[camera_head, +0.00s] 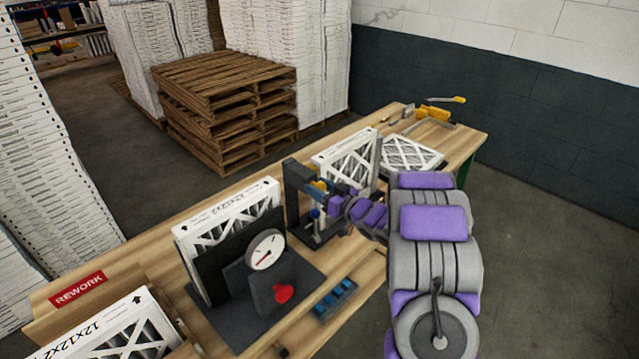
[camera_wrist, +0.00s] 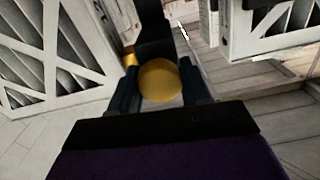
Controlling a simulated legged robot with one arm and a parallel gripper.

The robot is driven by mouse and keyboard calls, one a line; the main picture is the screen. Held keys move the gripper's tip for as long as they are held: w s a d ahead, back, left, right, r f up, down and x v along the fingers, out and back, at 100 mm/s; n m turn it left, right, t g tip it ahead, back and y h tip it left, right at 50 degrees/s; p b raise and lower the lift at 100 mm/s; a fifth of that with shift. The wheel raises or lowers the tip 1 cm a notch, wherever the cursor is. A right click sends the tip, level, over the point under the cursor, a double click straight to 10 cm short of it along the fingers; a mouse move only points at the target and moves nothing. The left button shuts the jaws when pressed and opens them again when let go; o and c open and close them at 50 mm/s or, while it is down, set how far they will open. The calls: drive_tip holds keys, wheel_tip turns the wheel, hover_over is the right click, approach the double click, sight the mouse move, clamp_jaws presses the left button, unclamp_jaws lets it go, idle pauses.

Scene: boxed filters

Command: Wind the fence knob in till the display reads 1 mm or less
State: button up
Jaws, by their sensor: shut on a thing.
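A round yellow knob (camera_wrist: 160,82) sits between my gripper's two dark fingers in the wrist view, and my gripper (camera_wrist: 161,88) is shut on it. In the head view the yellow knob (camera_head: 319,186) shows in front of a dark upright stand (camera_head: 293,200), and my gripper (camera_head: 326,194) reaches it from the right. My arm and fingers cover part of the stand. I cannot make out a display reading in mm. A round white dial (camera_head: 266,250) with a red needle stands on a separate dark fixture at the front.
A red knob (camera_head: 284,293) sits below the dial. Boxed filters stand behind the dial fixture (camera_head: 229,216) and beyond the stand (camera_head: 347,160). A blue-filled tray (camera_head: 337,299) lies near the bench's front edge. Yellow-handled tools (camera_head: 434,114) lie at the far end.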

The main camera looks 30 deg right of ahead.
drive_tip(key=shift+d+r, duration=0.1)
drive_tip(key=shift+r, duration=0.05)
drive_tip(key=o, duration=1)
drive_tip(key=v, duration=1.7)
drive_tip(key=shift+d+p, duration=0.2)
drive_tip(key=shift+p, duration=0.2)
drive_tip(key=shift+s, duration=0.1)
